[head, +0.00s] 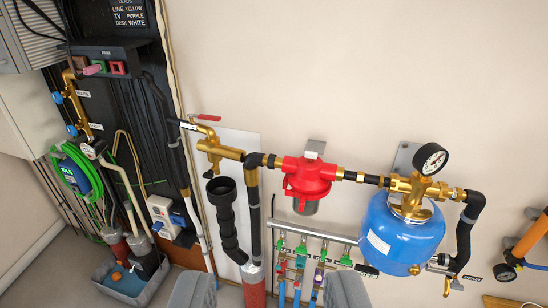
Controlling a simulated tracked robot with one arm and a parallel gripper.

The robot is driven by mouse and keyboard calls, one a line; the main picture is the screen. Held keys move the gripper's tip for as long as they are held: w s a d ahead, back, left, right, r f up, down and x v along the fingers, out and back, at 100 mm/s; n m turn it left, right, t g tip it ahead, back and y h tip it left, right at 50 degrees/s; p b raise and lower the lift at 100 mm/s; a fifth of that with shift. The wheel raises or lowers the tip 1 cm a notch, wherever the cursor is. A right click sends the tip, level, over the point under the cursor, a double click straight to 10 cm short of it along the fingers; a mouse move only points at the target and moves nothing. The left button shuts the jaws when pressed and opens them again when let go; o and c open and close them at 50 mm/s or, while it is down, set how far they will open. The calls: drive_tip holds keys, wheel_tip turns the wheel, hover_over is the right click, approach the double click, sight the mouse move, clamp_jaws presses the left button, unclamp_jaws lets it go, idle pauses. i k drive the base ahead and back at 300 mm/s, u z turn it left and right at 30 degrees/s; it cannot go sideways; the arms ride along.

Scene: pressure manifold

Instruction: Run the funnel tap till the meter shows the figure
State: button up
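A brass tap (212,146) with a red lever (208,117) is on the wall pipework, left of centre. A black funnel (221,188) with a bent black drain pipe stands upright below it. No water stream is visible. A round dial gauge (431,158) with a white face sits on brass fittings above a blue vessel (392,232) at the right; its reading is too small to tell. My gripper (268,284) is at the bottom edge, its two grey fingers wide apart with nothing between them. It is below the tap and lever and apart from them.
A red valve body (309,179) joins the pipe line between tap and gauge. A manifold (318,236) with several coloured valves lies below. A grey tub (98,277) with blue contents is at lower left. The wall above the pipes is clear.

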sight(209, 176)
drive_tip(key=z, duration=0.2)
drive_tip(key=i, duration=1.35)
drive_tip(key=u, duration=0.3)
